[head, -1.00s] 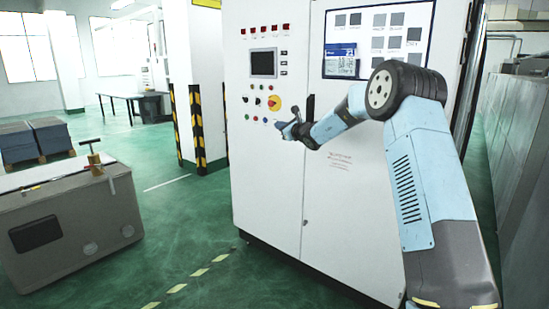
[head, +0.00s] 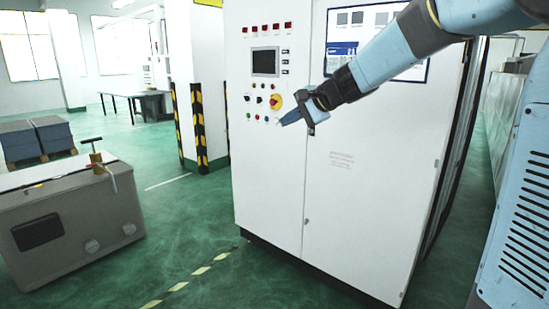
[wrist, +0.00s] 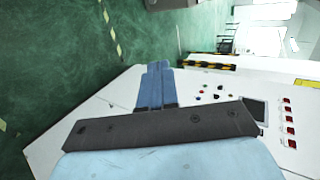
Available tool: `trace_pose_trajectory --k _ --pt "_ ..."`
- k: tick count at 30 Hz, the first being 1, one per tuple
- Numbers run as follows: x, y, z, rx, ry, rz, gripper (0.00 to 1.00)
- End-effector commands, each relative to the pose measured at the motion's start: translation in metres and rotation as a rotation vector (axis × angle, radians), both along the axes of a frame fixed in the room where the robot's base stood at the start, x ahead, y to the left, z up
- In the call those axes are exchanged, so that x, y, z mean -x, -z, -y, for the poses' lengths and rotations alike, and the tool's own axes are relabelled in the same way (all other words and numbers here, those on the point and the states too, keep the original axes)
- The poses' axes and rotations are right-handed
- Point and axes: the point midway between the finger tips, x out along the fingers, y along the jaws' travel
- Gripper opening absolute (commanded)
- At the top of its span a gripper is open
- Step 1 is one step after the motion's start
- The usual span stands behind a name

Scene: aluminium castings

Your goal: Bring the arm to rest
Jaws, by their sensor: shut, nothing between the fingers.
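My gripper (head: 289,121) is in front of the white control cabinet (head: 345,215) in the head view, close to the lower buttons of its panel. Its blue fingers are together with nothing between them. I cannot tell from the head view whether they touch the panel. In the wrist view the closed fingers (wrist: 155,84) point up the picture, over the cabinet front (wrist: 70,125) and the green floor. My arm reaches in from the upper right of the head view and covers part of the cabinet's chart board.
The cabinet panel carries a screen (head: 265,62), a red-and-yellow rotary switch (head: 275,102) and several buttons. A grey-brown chest (head: 75,225) with a T-handled tool (head: 97,158) stands at left. Striped posts (head: 198,125) stand behind. Green floor between chest and cabinet is free.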

Motion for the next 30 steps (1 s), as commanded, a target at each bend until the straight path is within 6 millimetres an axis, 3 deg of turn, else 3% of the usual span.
trace_pose_trajectory --k 3,18,24,30 --pt "0.044 0.003 0.016 0.13 -0.05 0.036 0.0" --pt "0.21 0.044 0.107 0.677 -0.234 0.124 0.0" --pt "0.269 0.067 0.148 0.887 -0.291 0.138 0.0" --pt "0.308 0.085 0.18 1.039 -0.331 0.139 0.0"
